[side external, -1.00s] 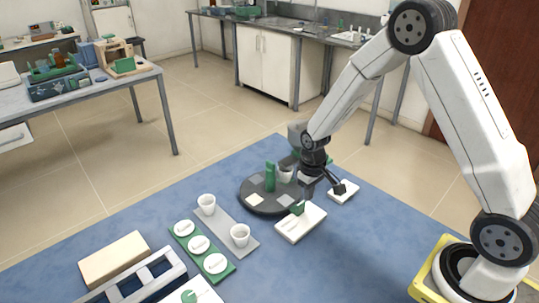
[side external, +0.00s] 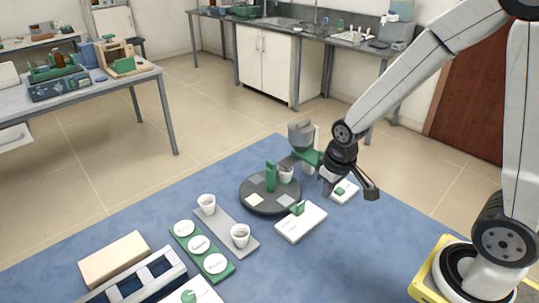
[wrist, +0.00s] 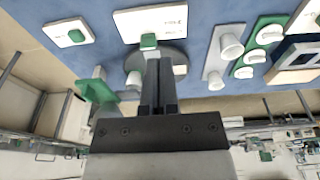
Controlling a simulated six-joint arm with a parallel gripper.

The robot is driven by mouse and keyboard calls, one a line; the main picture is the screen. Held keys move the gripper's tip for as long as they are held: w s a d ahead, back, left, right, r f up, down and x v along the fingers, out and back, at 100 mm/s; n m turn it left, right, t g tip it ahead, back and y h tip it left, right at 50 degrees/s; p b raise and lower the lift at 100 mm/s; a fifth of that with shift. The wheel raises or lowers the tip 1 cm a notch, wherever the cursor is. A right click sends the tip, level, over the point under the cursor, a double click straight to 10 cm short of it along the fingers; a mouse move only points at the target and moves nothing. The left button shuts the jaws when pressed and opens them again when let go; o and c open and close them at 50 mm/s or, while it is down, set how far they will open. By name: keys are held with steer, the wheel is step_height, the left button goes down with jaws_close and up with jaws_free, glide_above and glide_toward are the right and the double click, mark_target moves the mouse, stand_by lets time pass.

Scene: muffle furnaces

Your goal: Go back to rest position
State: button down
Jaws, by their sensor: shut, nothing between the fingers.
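My gripper (side external: 370,192) hangs in free air above the blue table, right of the round dark platform. It also shows in the wrist view (wrist: 158,82), where its two dark fingers lie together with nothing between them. Below and left of it in the side view is a white plate (side external: 290,229) with a green block (side external: 297,208) on it. A smaller white plate (side external: 346,197) with a green piece lies close behind the gripper and is partly hidden by it.
A grey tray (side external: 224,225) with two cups and a green tray (side external: 187,242) with white discs are at left.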

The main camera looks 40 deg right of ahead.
steer(key=shift+t, duration=0.4)
steer(key=s, duration=0.1)
steer(key=s+r, duration=0.1)
steer(key=s, duration=0.1)
steer(key=s+a+r, duration=0.1)
steer(key=shift+s+a, duration=0.1)
steer(key=shift+s, duration=0.15)
